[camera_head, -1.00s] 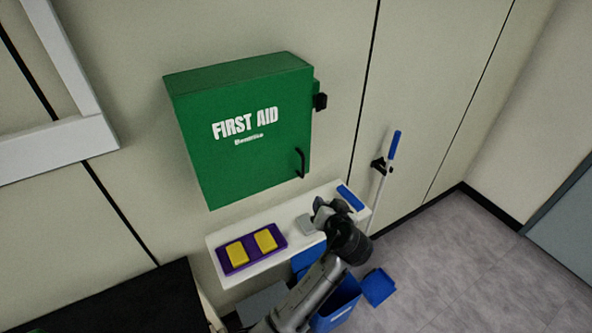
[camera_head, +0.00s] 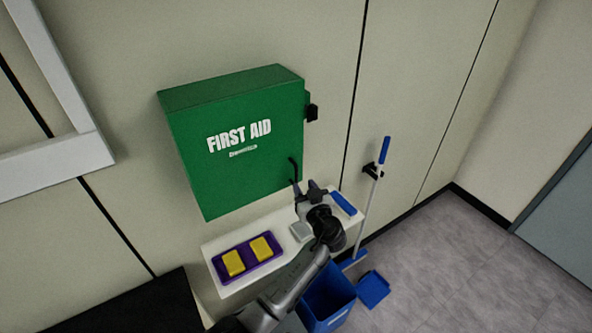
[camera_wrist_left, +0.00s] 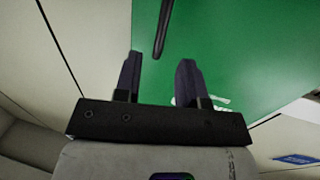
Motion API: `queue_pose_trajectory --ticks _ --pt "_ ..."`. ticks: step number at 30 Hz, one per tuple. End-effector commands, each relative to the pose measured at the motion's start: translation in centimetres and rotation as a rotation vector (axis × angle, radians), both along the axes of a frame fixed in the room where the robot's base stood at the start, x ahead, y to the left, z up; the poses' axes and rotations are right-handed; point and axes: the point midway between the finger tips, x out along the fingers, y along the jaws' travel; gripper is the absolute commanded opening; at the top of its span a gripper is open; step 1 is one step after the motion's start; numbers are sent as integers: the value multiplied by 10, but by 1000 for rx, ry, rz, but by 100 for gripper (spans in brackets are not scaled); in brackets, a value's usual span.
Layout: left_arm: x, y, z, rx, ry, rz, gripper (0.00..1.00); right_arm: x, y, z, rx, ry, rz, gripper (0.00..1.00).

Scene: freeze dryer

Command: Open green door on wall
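The green first aid cabinet (camera_head: 235,145) hangs on the wall with its door shut. Its black handle (camera_head: 294,170) is at the lower right of the door. My left gripper (camera_head: 306,188) is just below the handle, in front of the cabinet's lower right corner. In the left wrist view the green door (camera_wrist_left: 240,50) fills the upper right, and the handle (camera_wrist_left: 162,28) comes down from the top edge. There the left gripper (camera_wrist_left: 158,80) has its two fingers apart with nothing between them. The handle's end lies just ahead of the fingertips. My right gripper is not in view.
A white shelf (camera_head: 226,289) below the cabinet holds a purple tray (camera_head: 219,263) with yellow pieces, a grey item (camera_head: 300,231) and a blue item (camera_head: 343,202). A blue bin (camera_head: 328,298) stands below. A blue-handled stick (camera_head: 380,165) is at the wall on the right.

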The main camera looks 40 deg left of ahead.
Motion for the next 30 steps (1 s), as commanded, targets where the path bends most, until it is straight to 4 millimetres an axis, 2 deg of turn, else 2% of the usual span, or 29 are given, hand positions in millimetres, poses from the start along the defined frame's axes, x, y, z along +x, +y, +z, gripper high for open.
queue_pose_trajectory --ticks 1,6,12,18,28,30 --pt "5 9 4 3 1 3 37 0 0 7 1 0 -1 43" --pt "19 33 3 1 2 3 37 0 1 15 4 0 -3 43" --pt "30 52 2 1 2 2 37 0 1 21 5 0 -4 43" --pt "35 60 0 0 1 1 37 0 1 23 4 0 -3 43" --pt "36 61 0 -1 1 1 37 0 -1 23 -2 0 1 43" --pt "35 61 0 -1 1 1 31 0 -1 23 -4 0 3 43"
